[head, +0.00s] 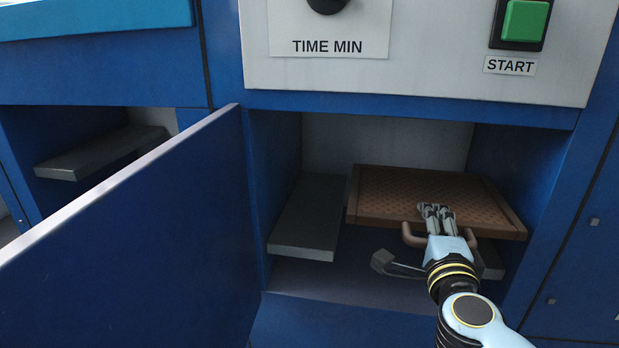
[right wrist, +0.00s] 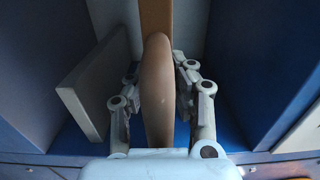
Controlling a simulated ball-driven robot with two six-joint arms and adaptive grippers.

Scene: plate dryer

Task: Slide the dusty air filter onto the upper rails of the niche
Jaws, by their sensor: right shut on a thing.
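The dusty air filter (head: 420,195) is a flat brown perforated panel, partly inside the open niche (head: 385,140). My right gripper (head: 436,212) is shut on its brown front handle (head: 412,238). In the right wrist view, the handle (right wrist: 157,95) stands between the fingers and the filter's edge (right wrist: 157,15) shows beyond. A grey rail (head: 308,215) runs along the niche's left wall, and the filter's left edge is just right of it. Another rail (head: 491,259) shows partly under the filter's right side. Whether the filter touches either rail is unclear. My left gripper is not in view.
An open blue door (head: 140,245) stands left of the niche. A small grey block on a rod (head: 383,263) shows below the filter. The panel with the green START button (head: 525,20) is above. Another niche with a grey ledge (head: 100,152) is at left.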

